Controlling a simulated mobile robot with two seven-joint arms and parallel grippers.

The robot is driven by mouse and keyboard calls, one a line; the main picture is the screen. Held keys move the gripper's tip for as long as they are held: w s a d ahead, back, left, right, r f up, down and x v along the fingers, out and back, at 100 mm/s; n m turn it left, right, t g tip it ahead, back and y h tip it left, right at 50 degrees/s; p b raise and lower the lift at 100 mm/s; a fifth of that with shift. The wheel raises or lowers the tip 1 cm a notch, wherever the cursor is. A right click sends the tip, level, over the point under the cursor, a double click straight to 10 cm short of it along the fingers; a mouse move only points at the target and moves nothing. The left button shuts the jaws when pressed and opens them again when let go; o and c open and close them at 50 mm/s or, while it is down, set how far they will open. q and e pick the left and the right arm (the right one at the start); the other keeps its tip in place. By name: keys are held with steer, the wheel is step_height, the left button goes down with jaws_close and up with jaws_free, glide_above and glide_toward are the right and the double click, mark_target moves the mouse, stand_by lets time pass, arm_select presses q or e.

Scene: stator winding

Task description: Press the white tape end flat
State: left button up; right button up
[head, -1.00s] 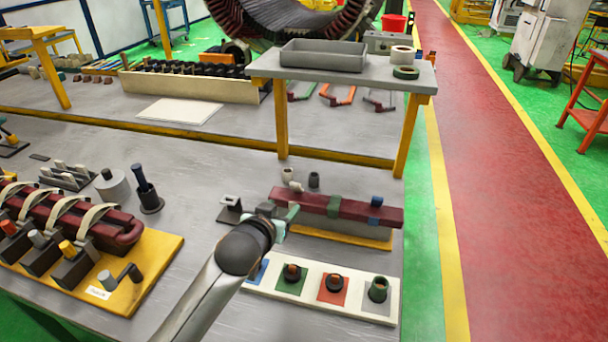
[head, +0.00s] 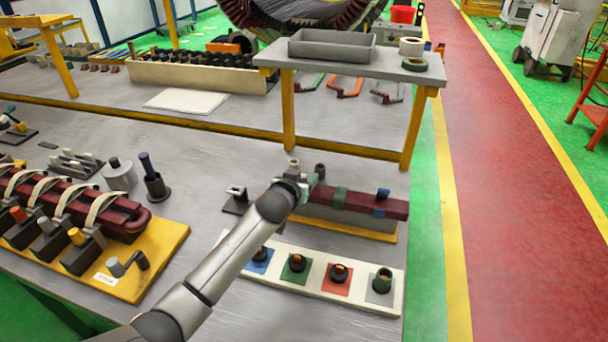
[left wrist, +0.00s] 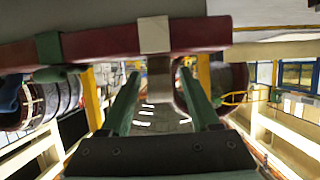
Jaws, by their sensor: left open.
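A dark red bar (head: 362,204) lies on a grey block on a yellow base, with a green band (head: 340,198) and a blue band (head: 380,207) around it. My left gripper (head: 314,183) is at the bar's left end and hides part of it. In the left wrist view the bar (left wrist: 100,42) crosses the top. A white tape band (left wrist: 154,34) wraps it, and a tape end (left wrist: 160,80) hangs from the band. My left gripper's green fingers (left wrist: 160,74) are open on either side of this end; I cannot tell whether they touch it.
A white board with coloured squares (head: 328,277) lies in front of the bar. A small raised table (head: 345,78) stands behind it. A second, strapped coil (head: 75,212) sits on a yellow plate at left.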

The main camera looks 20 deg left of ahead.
arm_select(q)
steer(key=shift+w+f, duration=0.25)
steer(key=shift+w, duration=0.45)
steer(key=shift+c, duration=0.2)
jaws_close()
